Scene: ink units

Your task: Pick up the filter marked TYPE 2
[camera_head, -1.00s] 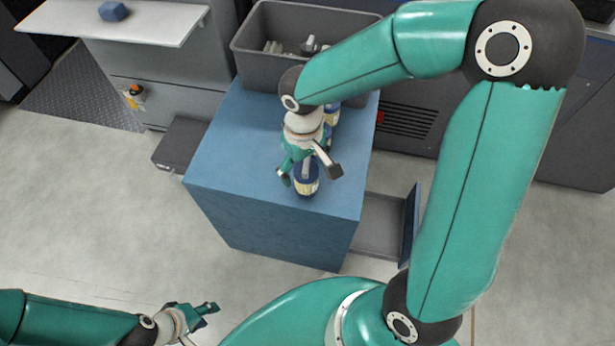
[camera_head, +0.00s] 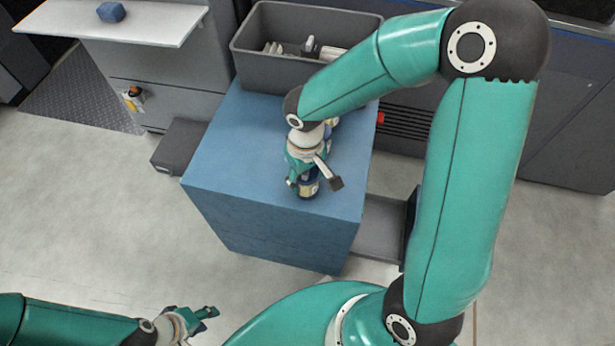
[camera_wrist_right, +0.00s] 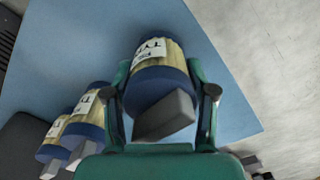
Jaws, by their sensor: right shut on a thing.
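My right gripper (camera_head: 306,178) is shut on a filter (camera_wrist_right: 155,65) near the front of the blue block's top. This filter has a blue end and a tan body with a white label. The label's first letters look like TY, upside down; its number cannot be read. In the head view this filter (camera_head: 309,190) shows just below the fingers. Two similar filters, one nearer (camera_wrist_right: 92,112) and one farther (camera_wrist_right: 52,143), stand to its left in the right wrist view. My left gripper (camera_head: 200,317) hangs low over the floor; its jaw state is unclear.
The blue block (camera_head: 235,150) has a clear left side. A grey bin (camera_head: 262,72) with pale parts inside stands behind it. A white shelf (camera_head: 150,22) at the back left bears a blue object (camera_head: 111,12). A dark low box (camera_head: 182,147) sits left of the block.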

